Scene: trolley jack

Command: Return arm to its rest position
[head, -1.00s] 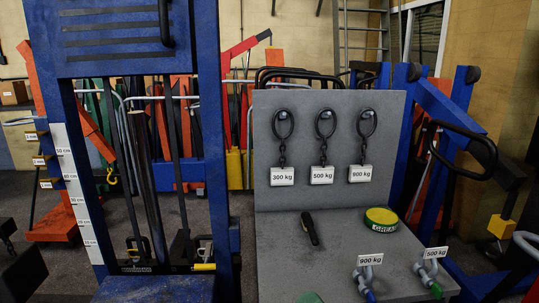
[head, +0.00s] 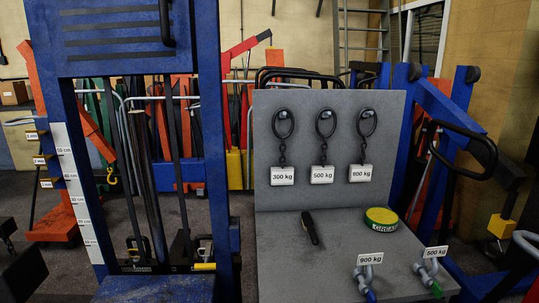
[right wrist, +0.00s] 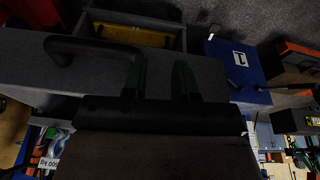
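My right gripper (right wrist: 163,80) shows only in the right wrist view, as two dark green fingers standing apart with grey surface showing between them. It looks open and empty. A black bent handle (right wrist: 88,44) lies just left of the fingers there and runs close beside the left one; I cannot tell whether they touch. Neither gripper shows in the head view now, and my left gripper is in no view.
A grey bench (head: 340,262) holds a green-yellow grease tin (head: 381,219), a black tool (head: 310,228) and labelled shackles (head: 366,276). Chains with weight tags hang on its back panel (head: 289,105). A blue press frame (head: 215,150) stands left, a blue crane (head: 445,110) right.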

